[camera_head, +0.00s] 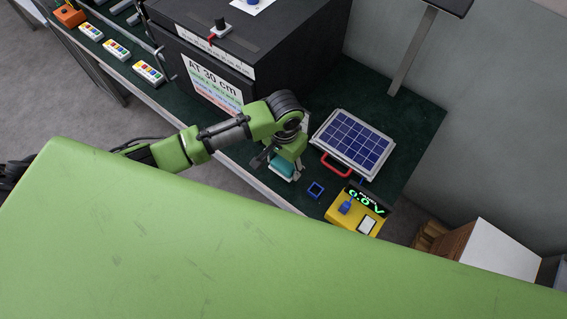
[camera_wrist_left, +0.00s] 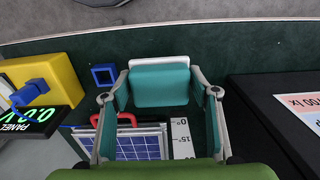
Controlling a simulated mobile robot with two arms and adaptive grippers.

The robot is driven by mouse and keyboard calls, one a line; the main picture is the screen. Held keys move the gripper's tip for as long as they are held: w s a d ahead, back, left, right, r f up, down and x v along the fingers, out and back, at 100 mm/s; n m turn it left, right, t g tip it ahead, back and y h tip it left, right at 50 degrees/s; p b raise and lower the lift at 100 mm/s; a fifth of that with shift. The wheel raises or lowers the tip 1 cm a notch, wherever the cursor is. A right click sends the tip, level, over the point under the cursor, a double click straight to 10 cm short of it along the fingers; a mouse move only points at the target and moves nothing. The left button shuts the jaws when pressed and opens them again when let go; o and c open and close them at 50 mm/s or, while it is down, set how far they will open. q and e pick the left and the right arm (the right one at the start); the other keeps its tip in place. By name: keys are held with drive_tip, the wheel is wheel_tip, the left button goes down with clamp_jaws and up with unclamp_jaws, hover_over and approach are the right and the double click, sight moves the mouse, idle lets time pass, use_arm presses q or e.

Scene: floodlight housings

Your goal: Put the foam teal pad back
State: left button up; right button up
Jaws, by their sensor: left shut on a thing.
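The teal pad (camera_head: 283,168) is a small teal block with a white edge. In the left wrist view the teal pad (camera_wrist_left: 160,88) sits between the two fingers, its white strip on the side toward the table's front edge. My left gripper (camera_head: 284,163) is shut on it, near the table's front edge, left of the blue square frame. The fingers also show in the left wrist view (camera_wrist_left: 163,95), one on each side of the pad. I cannot tell whether the pad touches the table. My right gripper is not in view.
A solar panel (camera_head: 354,143) with a red handle (camera_head: 336,167) lies right of the gripper. A blue square frame (camera_head: 316,190) and a yellow meter (camera_head: 354,212) stand near the front. A large black box (camera_head: 300,50) stands behind left. Dark green tabletop (camera_head: 405,110) is bare at right.

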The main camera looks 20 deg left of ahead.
sight(284, 162)
use_arm(q)
drive_tip(key=shift+w+a+f, duration=0.2)
drive_tip(key=shift+w+f, duration=0.3)
drive_tip(key=shift+f, duration=0.15)
drive_tip(key=shift+w+a+f, duration=0.15)
drive_tip(key=shift+w+f, duration=0.35)
drive_tip(key=shift+f, duration=0.1)
wheel_tip(284, 162, down, 3)
drive_tip(key=shift+a+f, duration=0.1)
drive_tip(key=shift+f, duration=0.05)
drive_tip(key=shift+w, duration=0.1)
drive_tip(key=shift+f, duration=0.2)
drive_tip(key=o, duration=1.2)
drive_tip(key=shift+c, duration=0.2)
drive_tip(key=shift+r, duration=0.1)
drive_tip(key=shift+r, duration=0.2)
wheel_tip(284, 162, up, 12)
drive_tip(key=shift+f+b, duration=0.1)
drive_tip(key=shift+b, duration=0.25)
